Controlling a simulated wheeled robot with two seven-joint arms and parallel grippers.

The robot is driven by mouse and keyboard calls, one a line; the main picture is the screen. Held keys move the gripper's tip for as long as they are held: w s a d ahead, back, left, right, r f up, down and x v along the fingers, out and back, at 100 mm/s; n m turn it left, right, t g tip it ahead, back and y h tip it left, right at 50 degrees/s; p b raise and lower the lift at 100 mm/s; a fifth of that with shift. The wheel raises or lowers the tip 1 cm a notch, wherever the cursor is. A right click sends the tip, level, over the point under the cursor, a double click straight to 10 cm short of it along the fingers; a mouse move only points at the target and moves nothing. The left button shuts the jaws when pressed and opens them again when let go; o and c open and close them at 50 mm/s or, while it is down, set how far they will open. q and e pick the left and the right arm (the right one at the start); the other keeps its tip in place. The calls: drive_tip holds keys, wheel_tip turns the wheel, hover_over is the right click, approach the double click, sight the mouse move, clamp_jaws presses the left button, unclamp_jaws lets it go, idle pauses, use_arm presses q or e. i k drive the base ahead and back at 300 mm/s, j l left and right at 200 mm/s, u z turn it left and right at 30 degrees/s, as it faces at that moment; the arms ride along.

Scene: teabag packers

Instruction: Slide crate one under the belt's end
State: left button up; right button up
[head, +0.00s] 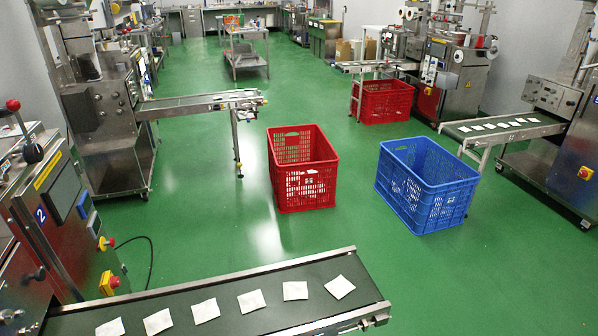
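Three crates stand on the green floor. An open red crate (306,186) stands upright in the middle. An open blue crate (444,203) stands to its right, clear of any belt. A second red crate (388,104) stands at the back, below the end of the back belt (372,66). I see no mark telling which is crate one. The left belt (198,102) looks empty, and its end is left of the middle red crate, with bare floor beneath. The right belt (503,128) carries several teabags, and its end is near the blue crate. Neither gripper is in view.
A front belt (230,300) with several teabags crosses the bottom. A machine marked 2 (60,215) stands at the left, with a black cable on the floor beside it. A metal cart (246,58) stands farther back. The floor around the two nearer crates is clear.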

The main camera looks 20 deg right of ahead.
sight(311, 184)
drive_tip(key=i+l, duration=0.1)
drive_tip(key=l, duration=0.85)
drive_tip(key=l+u, duration=0.1)
drive_tip(key=l, duration=0.8)
drive_tip(key=i+l, duration=0.25)
drive_tip(key=i+l+u, duration=0.1)
drive_tip(key=i+l, duration=0.2)
drive_tip(key=l, duration=0.2)
drive_tip(key=i+l, duration=0.25)
drive_tip(key=i+l+u, duration=0.1)
drive_tip(key=i+l, duration=0.15)
drive_tip(key=l, duration=0.25)
drive_tip(key=i+l+u, duration=0.1)
drive_tip(key=l, duration=0.3)
drive_tip(key=i+l, duration=0.2)
drive_tip(key=i, duration=0.3)
drive_tip(key=i+l+u, duration=0.1)
drive_tip(key=i, duration=0.4)
drive_tip(key=i+l, duration=0.35)
drive_tip(key=i, duration=0.8)
drive_tip(key=j+u, duration=0.05)
